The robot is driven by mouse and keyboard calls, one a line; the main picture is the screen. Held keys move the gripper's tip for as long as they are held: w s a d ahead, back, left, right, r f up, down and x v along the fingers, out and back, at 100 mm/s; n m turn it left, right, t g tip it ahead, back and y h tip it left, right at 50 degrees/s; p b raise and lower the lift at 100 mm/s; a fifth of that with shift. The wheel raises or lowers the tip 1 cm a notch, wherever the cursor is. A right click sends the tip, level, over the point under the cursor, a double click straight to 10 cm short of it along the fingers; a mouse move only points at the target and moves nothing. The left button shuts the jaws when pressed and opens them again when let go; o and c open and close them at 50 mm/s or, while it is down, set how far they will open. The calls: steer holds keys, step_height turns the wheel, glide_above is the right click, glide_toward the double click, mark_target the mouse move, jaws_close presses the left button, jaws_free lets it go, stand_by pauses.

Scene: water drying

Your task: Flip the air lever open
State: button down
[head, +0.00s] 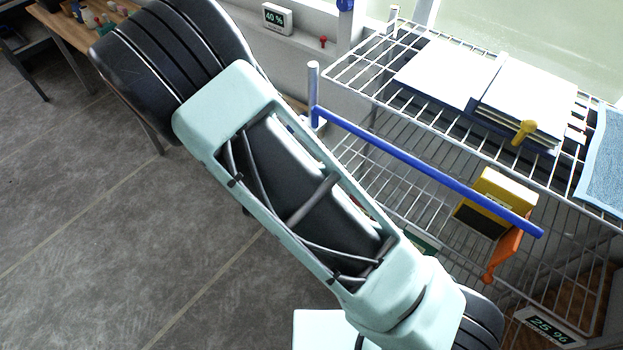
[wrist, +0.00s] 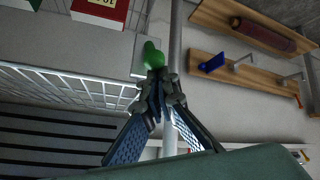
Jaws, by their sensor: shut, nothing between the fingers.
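A long blue bar (head: 420,170) slants down to the right from an upright metal post beside the wire rack in the head view; it may be the air lever, but no label shows. In the wrist view, a green handle-like piece (wrist: 152,57) sits just beyond my gripper (wrist: 158,88), whose fingertips are together with nothing between them. They overlap its lower end in the picture; I cannot tell whether they touch. A small blue handle (wrist: 212,63) is on a wooden wall board to the right, apart from my gripper. My gripper is not visible in the head view.
A wire rack (head: 350,78) holds white pads, a yellow-handled item (head: 523,131) and a blue cloth (head: 604,160). A yellow box (head: 497,200) is below. A 40 % display (head: 277,18) is at the wall. A grey upright pole (wrist: 174,40) stands close behind my fingertips.

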steer(key=s+f+t+h+b, duration=0.1)
steer(key=t+b, duration=0.1)
steer(key=a+f+t+h+b, duration=0.1)
steer(key=t+b, duration=0.1)
steer(key=s+a+f+t+h+b, duration=0.1)
steer(key=t+b, duration=0.1)
steer(key=b, duration=0.1)
steer(key=shift+s+f+n+h, duration=0.3)
steer(key=shift+n, duration=0.1)
steer(key=shift+s+a, duration=0.1)
